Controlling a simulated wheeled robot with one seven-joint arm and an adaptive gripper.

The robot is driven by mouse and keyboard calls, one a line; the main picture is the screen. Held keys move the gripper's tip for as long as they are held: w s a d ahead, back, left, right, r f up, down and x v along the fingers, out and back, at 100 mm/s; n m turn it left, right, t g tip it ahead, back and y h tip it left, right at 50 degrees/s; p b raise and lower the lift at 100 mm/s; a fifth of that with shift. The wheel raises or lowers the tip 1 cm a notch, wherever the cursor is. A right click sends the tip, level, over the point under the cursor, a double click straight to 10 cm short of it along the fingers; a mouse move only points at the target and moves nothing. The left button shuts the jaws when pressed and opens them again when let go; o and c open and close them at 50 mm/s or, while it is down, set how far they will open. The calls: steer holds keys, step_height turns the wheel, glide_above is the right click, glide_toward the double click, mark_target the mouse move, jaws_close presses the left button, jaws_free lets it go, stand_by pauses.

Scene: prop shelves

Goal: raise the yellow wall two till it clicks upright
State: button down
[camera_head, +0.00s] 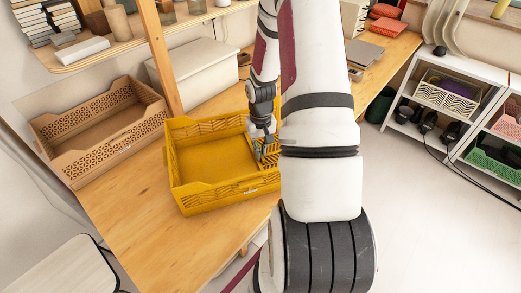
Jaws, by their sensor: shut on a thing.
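A yellow folding crate (214,203) stands on the wooden table. Its left, back and front walls look upright around a flat floor. At its right end a yellow slotted wall panel (271,158) shows next to my fingers; it looks tilted, but my arm hides much of it, so its angle is hard to tell. My gripper (265,152) points down at this panel, inside the right end of the crate, and is shut on its edge. The fingertips are small and partly hidden. Which wall is wall two cannot be read from any marking.
A tan open crate (77,155) stands left of the yellow one. A pale lidded box (195,78) is behind it, next to a wooden post (158,55). Bare table (130,210) lies in front left. White shelves (445,125) with baskets stand at the right.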

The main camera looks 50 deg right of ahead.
steer(key=shift+r, duration=0.15)
steer(key=r+y+p, duration=0.1)
steer(key=p, duration=0.1)
steer(key=d+r+t+y+p, duration=0.1)
steer(key=s+r+p, duration=0.1)
steer(key=p, duration=0.1)
steer(key=shift+s+d+r+t+y+p, duration=0.1)
steer(key=shift+d+t+y+p, duration=0.2)
steer(key=shift+y, duration=0.1)
steer(key=d+r+t+y+p, duration=0.1)
steer(key=s+d+r+t+y+p, duration=0.1)
steer(key=y, duration=0.1)
steer(key=shift+r, duration=0.2)
steer(key=s+d+t+y+b, duration=0.2)
steer(key=d+y+b, duration=0.1)
steer(key=d, duration=0.2)
steer(key=s+d+r+t+y+b, duration=0.1)
steer(key=s+d+t+y+b, duration=0.1)
steer(key=s+d+y, duration=0.1)
steer(key=shift+s+d+r+y+b, duration=0.15)
steer(key=shift+s+d+y+b, duration=0.25)
steer(key=shift+d+y, duration=0.35)
steer(key=c, duration=1.8)
jaws_free()
steer(key=shift+w+d, duration=0.1)
steer(key=shift+o, duration=0.4)
